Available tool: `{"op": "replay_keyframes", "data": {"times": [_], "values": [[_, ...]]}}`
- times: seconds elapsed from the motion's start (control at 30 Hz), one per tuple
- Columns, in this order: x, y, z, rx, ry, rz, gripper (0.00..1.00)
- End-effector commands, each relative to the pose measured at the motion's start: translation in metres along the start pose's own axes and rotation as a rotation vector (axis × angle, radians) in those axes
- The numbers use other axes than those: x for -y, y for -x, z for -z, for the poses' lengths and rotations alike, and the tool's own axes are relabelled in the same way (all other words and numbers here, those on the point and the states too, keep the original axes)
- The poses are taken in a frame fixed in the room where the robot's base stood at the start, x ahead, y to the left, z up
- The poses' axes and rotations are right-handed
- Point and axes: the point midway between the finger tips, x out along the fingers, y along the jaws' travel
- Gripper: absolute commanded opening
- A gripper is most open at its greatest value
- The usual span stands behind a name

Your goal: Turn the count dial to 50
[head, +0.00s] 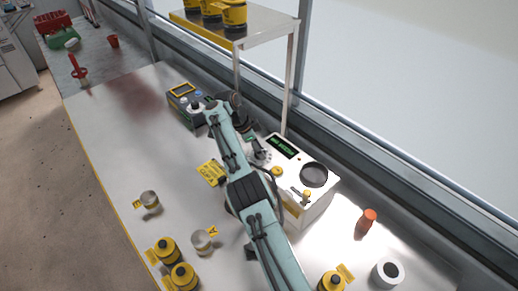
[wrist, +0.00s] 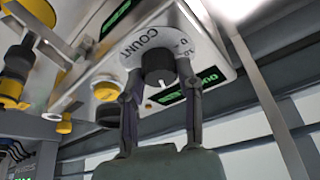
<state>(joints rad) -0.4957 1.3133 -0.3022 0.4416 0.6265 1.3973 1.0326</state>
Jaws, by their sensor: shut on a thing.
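The seeder (head: 318,207) is a white box with a green-lit display (head: 282,146) and a dark round bowl (head: 313,173) on top. Its count dial (wrist: 137,52) is a white disc marked COUNT with a black knob (wrist: 158,66); in the head view the pale disc (head: 261,157) shows partly behind my arm. My gripper (wrist: 157,80) is shut on the knob, one finger on each side. The dial's set number cannot be read; only parts of its scale show. The display text is too small to read.
A yellow button (head: 277,171) sits close to the dial. A grey device (head: 183,106) stands left of my gripper. A shelf (head: 262,32) with yellow-and-black containers rises behind. A yellow card (head: 211,173) and metal cups (head: 150,200) are on the bench. The bench's left middle is clear.

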Motion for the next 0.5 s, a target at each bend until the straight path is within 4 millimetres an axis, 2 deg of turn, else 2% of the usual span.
{"op": "replay_keyframes", "data": {"times": [0.5], "values": [[-0.0013, -0.0019, -0.0007, 0.003, -0.04, -0.024, 0.0]]}}
